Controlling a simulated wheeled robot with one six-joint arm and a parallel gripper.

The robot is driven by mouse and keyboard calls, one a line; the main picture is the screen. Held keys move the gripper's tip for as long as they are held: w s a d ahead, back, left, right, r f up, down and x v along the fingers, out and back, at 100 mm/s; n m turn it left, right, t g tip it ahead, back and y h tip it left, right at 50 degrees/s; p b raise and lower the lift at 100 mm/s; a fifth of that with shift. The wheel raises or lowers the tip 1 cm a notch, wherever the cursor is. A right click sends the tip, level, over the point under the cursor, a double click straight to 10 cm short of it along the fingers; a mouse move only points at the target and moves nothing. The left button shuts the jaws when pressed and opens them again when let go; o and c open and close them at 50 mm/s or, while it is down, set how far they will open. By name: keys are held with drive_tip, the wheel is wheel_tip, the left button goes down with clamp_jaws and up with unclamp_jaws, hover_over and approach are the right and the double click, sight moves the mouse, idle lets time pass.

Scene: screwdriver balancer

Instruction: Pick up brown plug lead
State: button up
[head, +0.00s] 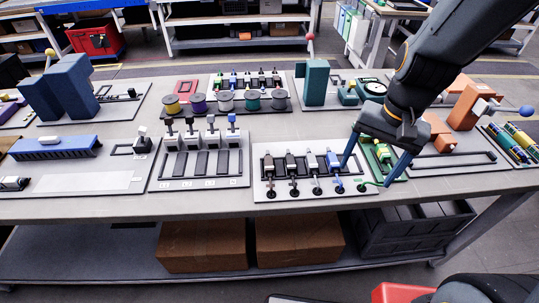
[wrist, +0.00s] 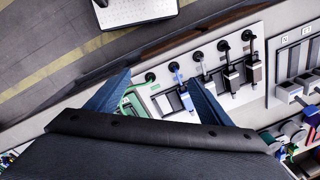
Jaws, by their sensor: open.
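Each lead runs to a round black socket at the panel's front edge. My gripper (head: 367,175) is open and empty at the panel's right end, its fingers to either side of the green lead's cable. In the wrist view my gripper (wrist: 160,86) is left of the brown lead, with the blue and pale leads between.
A green plug (head: 383,154) is near my right finger. Spools (head: 225,100) and a tall teal block (head: 314,82) stand behind.

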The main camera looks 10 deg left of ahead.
drive_tip(key=w+a+m+y+p, duration=0.2)
drive_tip(key=w+a+m, duration=0.25)
drive_tip(key=a, duration=0.45)
drive_tip(key=m+g+y+p, duration=0.1)
drive_tip(key=m+p, duration=0.1)
drive_tip(key=m, duration=0.5)
approach(269, 161)
drive_tip(key=shift+p+x, duration=1)
drive_tip(key=shift+x, duration=3.1)
drive_tip(key=c, duration=1.1)
